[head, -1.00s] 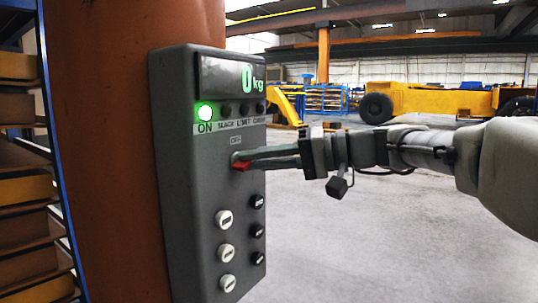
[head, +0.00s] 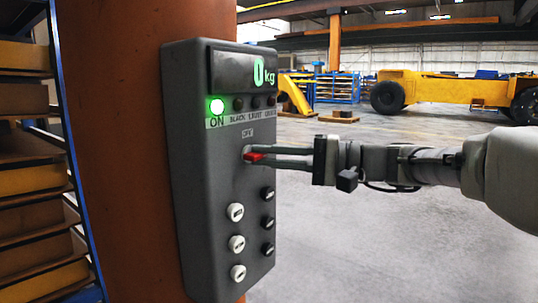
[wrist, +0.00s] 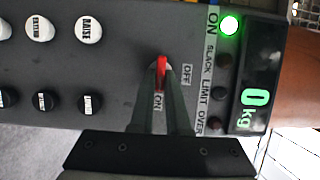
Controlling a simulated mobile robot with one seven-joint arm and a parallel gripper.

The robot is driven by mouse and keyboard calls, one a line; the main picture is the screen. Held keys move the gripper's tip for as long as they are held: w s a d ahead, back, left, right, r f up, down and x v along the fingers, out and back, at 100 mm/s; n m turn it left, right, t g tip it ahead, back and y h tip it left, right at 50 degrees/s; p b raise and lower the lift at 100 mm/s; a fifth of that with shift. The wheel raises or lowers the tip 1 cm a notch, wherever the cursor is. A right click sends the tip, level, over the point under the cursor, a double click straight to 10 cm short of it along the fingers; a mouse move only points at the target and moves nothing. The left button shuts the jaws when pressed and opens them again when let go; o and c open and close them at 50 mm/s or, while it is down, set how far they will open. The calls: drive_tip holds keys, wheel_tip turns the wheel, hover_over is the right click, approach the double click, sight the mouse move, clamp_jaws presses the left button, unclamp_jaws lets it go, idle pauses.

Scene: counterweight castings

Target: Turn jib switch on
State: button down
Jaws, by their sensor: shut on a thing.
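The jib switch is a small red lever (head: 254,157) on the front of a grey control box (head: 203,190), below an OFF label. It also shows in the wrist view (wrist: 162,70), between an OFF and an ON label, lying nearer the ON label's line. My gripper (head: 256,156) reaches in from the right, its two fingers shut on the red lever. In the wrist view the fingertips (wrist: 161,74) flank the lever and hide part of its base. The green ON lamp (head: 216,105) is lit, and the display (head: 258,75) reads 0 kg.
The box is mounted on an orange column (head: 120,150). White buttons (head: 236,243) and black buttons (head: 267,222) sit below the switch. A shelf rack (head: 35,180) stands at the left. A yellow vehicle (head: 440,95) is far behind; the floor to the right is open.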

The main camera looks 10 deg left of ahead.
drive_tip(key=shift+s+a, duration=0.15)
drive_tip(key=shift+s, duration=0.05)
drive_tip(key=c, duration=0.9)
unclamp_jaws()
drive_tip(key=shift+w+d, duration=0.15)
drive_tip(key=shift+d, duration=0.2)
drive_tip(key=d+p, duration=0.2)
drive_tip(key=d, duration=1.5)
drive_tip(key=shift+p, duration=0.3)
